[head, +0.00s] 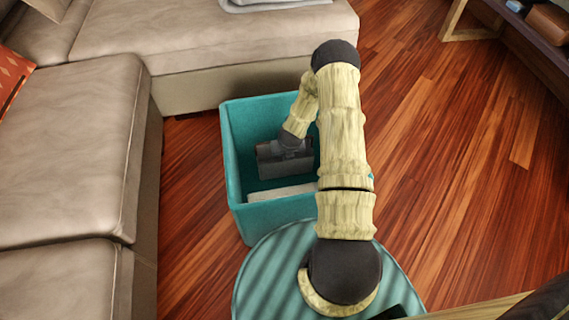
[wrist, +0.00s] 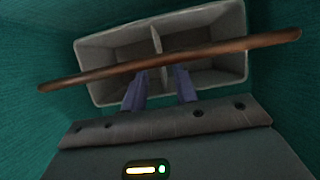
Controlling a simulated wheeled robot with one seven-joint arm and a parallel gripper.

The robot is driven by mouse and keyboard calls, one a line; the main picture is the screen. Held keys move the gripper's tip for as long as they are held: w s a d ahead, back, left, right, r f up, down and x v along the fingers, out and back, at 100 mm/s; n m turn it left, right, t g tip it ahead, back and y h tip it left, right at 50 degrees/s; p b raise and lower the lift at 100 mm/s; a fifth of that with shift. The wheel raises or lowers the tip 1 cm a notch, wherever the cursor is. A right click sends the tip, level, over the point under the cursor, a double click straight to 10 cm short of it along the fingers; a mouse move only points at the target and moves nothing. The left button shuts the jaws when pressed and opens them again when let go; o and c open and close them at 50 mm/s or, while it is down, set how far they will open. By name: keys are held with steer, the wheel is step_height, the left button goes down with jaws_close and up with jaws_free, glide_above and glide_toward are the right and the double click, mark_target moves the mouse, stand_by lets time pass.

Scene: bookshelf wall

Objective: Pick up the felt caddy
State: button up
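The felt caddy (wrist: 118,49) is a light grey open box with a middle divider and a long brown handle. In the wrist view it lies inside a teal bin (wrist: 36,45). A pale edge at the bottom of the bin (head: 232,178) in the head view looks like part of the caddy (head: 280,193). My gripper (wrist: 162,84) reaches down into the bin, its two fingers apart. The handle crosses in front of the fingertips, so I cannot tell whether they touch the caddy. In the head view my arm hides the bin's right side.
The bin walls stand close around my gripper. A beige sofa (head: 75,140) lies left of and behind the bin. Wood floor (head: 445,150) is clear to the right. A dark shelf (head: 535,45) stands at the upper right.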

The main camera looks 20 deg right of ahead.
steer(key=shift+x, duration=0.85)
steer(key=b+x, duration=0.5)
steer(key=shift+a+f, duration=0.1)
steer(key=shift+f, duration=0.05)
steer(key=shift+c, duration=0.4)
jaws_close()
